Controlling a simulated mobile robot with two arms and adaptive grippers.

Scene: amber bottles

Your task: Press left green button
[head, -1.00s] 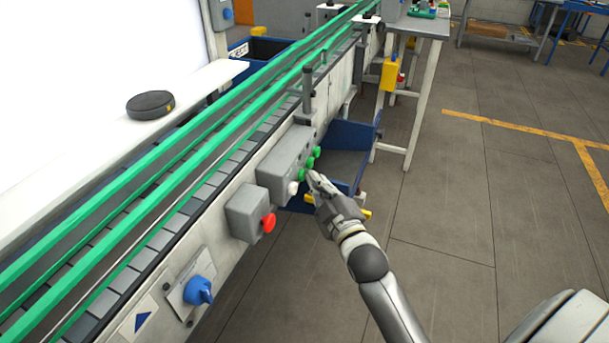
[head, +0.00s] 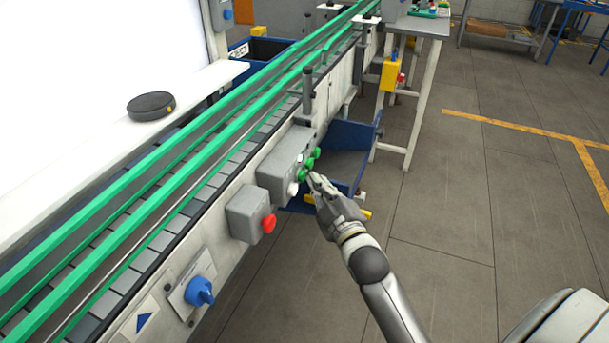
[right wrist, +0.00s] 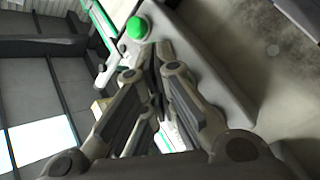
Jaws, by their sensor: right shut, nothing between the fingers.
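A grey control box (head: 280,160) is on the side of the conveyor, with green buttons and a white button (head: 292,189) on its front face. The left green button (head: 304,175) is the one closest to the white button. My right gripper (head: 313,178) is shut and empty, its fingertips right by the left green button; I cannot tell whether they touch it. In the right wrist view a green button (right wrist: 137,27) shows just beyond the closed fingertips (right wrist: 156,48). My left gripper is not in view.
A smaller grey box with a red button (head: 268,223) and a blue rotary switch (head: 199,291) lie nearer along the conveyor. Green rails (head: 150,193) run above the belt. A blue bin (head: 350,135) stands behind the gripper. The floor to the right is open.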

